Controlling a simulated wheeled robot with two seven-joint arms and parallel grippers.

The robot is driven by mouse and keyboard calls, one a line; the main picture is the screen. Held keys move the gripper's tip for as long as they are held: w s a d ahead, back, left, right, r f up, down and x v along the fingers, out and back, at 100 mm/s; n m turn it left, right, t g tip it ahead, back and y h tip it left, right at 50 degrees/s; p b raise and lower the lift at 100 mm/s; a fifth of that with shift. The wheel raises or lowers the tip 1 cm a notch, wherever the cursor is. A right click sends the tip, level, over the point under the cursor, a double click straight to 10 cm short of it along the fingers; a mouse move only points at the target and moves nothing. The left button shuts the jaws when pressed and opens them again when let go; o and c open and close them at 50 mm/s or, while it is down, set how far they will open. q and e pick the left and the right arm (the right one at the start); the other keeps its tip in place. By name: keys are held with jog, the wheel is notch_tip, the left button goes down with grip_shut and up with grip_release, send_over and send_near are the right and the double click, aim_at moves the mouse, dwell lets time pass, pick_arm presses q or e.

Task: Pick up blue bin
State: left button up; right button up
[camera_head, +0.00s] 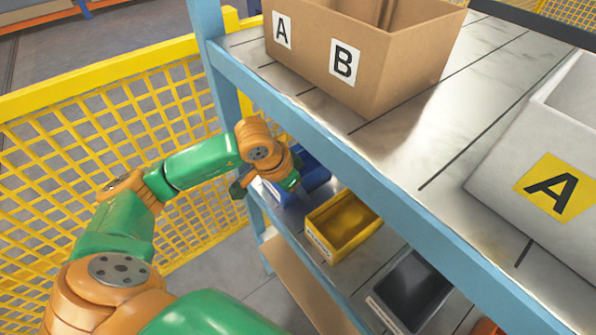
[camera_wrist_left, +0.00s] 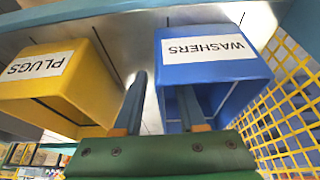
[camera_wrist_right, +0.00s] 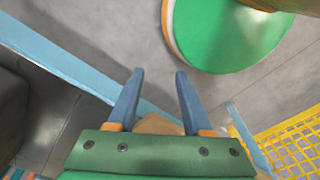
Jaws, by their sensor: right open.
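The blue bin (camera_wrist_left: 212,50), labelled WASHERS, appears upside down in the left wrist view. In the head view, the blue bin (camera_head: 316,181) sits on the lower shelf, partly hidden by my left arm. My left gripper (camera_wrist_left: 162,80) is open at the bin. One finger is outside its side, and the other overlaps the bin's opening with its tip seemingly hidden behind the labelled wall. I cannot tell whether either finger touches it. My right gripper (camera_wrist_right: 159,74) is open and empty, away from the bins.
A yellow PLUGS bin (camera_head: 345,222) stands beside the blue one, then a grey bin (camera_head: 411,288). The upper shelf's blue edge beam (camera_head: 335,155) runs close above. A cardboard box (camera_head: 395,60) and a white box (camera_head: 520,150) stand on top. Yellow mesh fencing (camera_head: 110,120) is at left.

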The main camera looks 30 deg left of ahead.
pick_arm(q)
grip_shut()
dwell(1.4)
